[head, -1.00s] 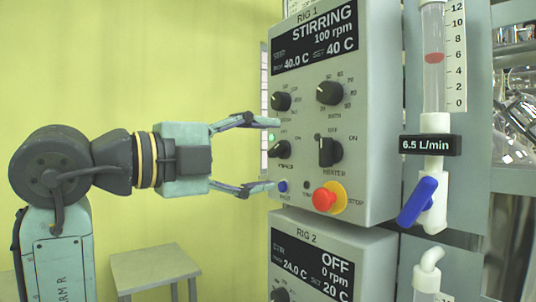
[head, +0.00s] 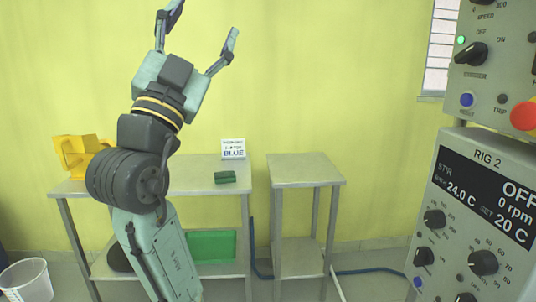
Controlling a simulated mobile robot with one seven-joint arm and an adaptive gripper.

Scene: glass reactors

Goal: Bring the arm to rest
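My gripper (head: 205,22) is at the upper left of the head view, on my raised arm, pointing up and slightly right. Its two fingers are spread wide with nothing between them. It is apart from the tables and from the reactor control panels on the right.
The RIG 2 panel (head: 478,228) stands at the right, below another panel (head: 495,65) with a black knob and a red button. A smaller table (head: 305,172) is bare. A white bucket (head: 27,281) is lower left.

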